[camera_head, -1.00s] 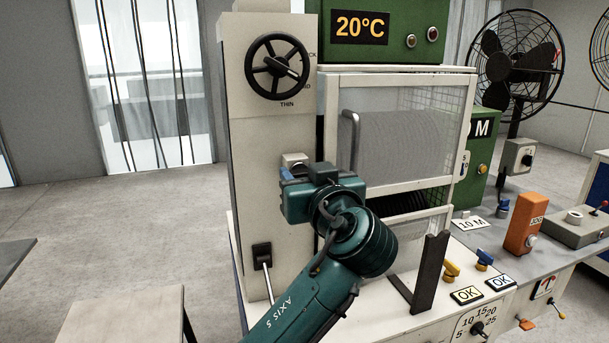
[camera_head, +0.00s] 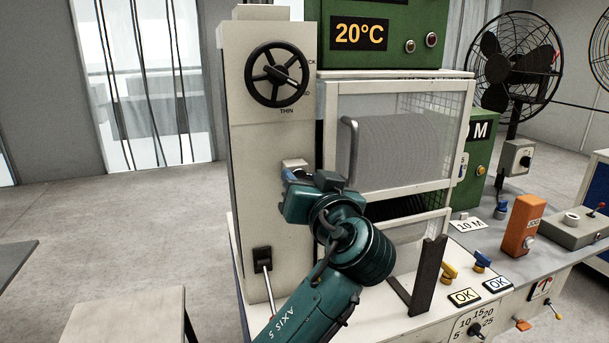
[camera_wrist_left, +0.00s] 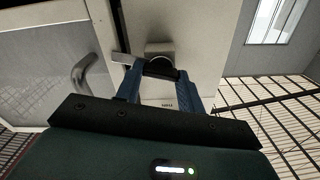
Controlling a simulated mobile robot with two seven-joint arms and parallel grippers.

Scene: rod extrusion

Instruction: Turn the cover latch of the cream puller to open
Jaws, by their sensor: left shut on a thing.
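The cream puller (camera_head: 262,190) is the tall upright housing at centre left, with its clear-panelled cover (camera_head: 405,130) shut to the right. The cover latch's pale mount (camera_head: 294,163) shows on the puller's front, beside the cover's edge. In the left wrist view the latch mount (camera_wrist_left: 158,48) has a dark turning piece (camera_wrist_left: 160,70) below it. My left gripper (camera_head: 290,175) is at the latch, and its blue fingers (camera_wrist_left: 162,78) are shut on that dark piece. The fingers and wrist hide part of the latch in the head view. My right gripper is not in view.
A black handwheel (camera_head: 277,74) is above the latch and a lever (camera_head: 265,275) is below it. The cover's grey handle (camera_head: 350,150) stands out just right of my gripper. A black upright bracket (camera_head: 430,275) stands to the lower right. Free floor lies to the left.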

